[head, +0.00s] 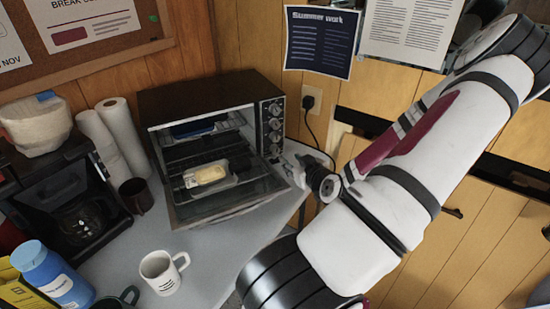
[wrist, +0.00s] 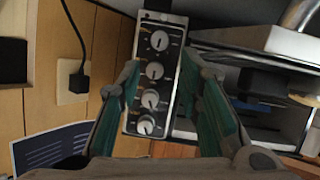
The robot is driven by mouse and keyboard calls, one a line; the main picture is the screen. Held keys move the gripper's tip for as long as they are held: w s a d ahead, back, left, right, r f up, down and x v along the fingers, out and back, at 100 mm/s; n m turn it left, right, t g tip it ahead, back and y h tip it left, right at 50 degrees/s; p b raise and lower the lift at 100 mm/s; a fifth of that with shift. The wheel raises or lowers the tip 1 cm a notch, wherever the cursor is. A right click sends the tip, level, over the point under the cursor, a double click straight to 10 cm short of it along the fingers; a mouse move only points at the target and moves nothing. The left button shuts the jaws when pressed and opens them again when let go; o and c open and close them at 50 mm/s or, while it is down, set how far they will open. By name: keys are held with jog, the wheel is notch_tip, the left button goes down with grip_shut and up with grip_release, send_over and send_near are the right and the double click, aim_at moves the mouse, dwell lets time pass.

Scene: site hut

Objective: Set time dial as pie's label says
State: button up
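The toaster oven (head: 190,92) stands on the counter with its door down. A yellow pie (head: 211,174) in a pale tray sits inside; I cannot read a label on it. A column of several dials runs down the oven's right-hand panel (head: 272,128). In the wrist view the dials, including the top one (wrist: 160,41), fill the gap between my fingers; their markings are too small to read, so I cannot tell which is the time dial. My gripper (wrist: 163,75) is open with nothing in it, in front of the panel. In the head view it is beside the oven's right side (head: 302,168).
A white mug (head: 162,272), a dark cup (head: 136,195), paper rolls (head: 118,128), a coffee maker (head: 82,215) and a blue bottle (head: 50,276) stand left on the counter (head: 215,250). A wall socket (head: 312,97) with a plugged cord is right of the oven.

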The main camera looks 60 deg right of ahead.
aim_at(277, 152)
jog(key=b+x, duration=0.3)
jog(key=x, duration=0.8)
jog(key=shift+w+d+f+b, duration=0.2)
jog(key=shift+b, duration=0.2)
grip_shut()
